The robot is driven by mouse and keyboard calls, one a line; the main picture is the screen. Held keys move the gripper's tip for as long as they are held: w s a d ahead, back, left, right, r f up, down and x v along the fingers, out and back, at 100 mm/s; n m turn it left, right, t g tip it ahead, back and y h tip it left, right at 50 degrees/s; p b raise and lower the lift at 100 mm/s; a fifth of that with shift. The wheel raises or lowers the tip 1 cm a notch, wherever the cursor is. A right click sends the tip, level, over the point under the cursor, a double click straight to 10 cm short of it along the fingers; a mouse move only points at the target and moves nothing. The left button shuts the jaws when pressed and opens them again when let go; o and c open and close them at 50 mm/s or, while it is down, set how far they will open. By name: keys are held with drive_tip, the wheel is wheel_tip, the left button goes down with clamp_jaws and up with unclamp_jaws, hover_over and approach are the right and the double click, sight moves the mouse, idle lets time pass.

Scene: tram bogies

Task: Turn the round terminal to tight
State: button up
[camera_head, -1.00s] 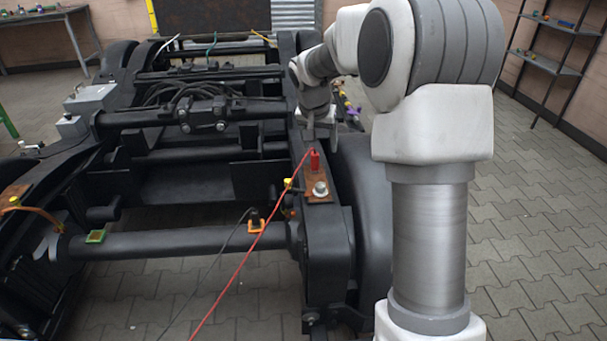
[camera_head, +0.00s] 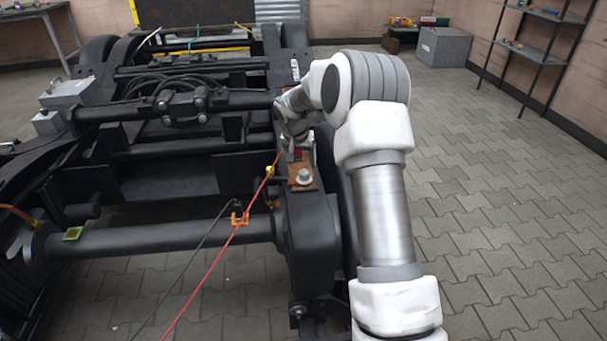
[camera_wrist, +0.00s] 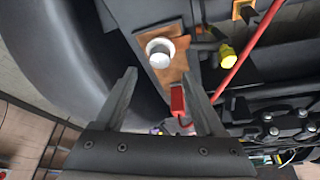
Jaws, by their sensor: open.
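The round terminal (camera_head: 303,177) is a silver-grey knob on a rusty brown plate (camera_head: 292,186) on top of the black bogie frame. In the wrist view the knob (camera_wrist: 160,50) lies just beyond the fingertips, between their lines but not held. My gripper (camera_wrist: 160,76) is open, with its two fingers pointing towards the plate. A red plug (camera_wrist: 178,101) stands on the plate's near end, between the fingers and close to the right one. In the head view my arm partly hides the plug and the fingertips. No tight mark can be made out.
A red cable (camera_head: 222,250) runs from beside the plate down across the bogie. A yellow-capped fitting (camera_wrist: 227,54) sits right of the plate in the wrist view. A dark cable passes an orange clip (camera_head: 240,219). The paved floor on the right is open.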

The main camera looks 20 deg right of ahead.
sight(304, 172)
drive_tip(key=b+x, duration=0.1)
drive_tip(key=x, duration=0.5)
drive_tip(key=shift+r, duration=0.1)
clamp_jaws()
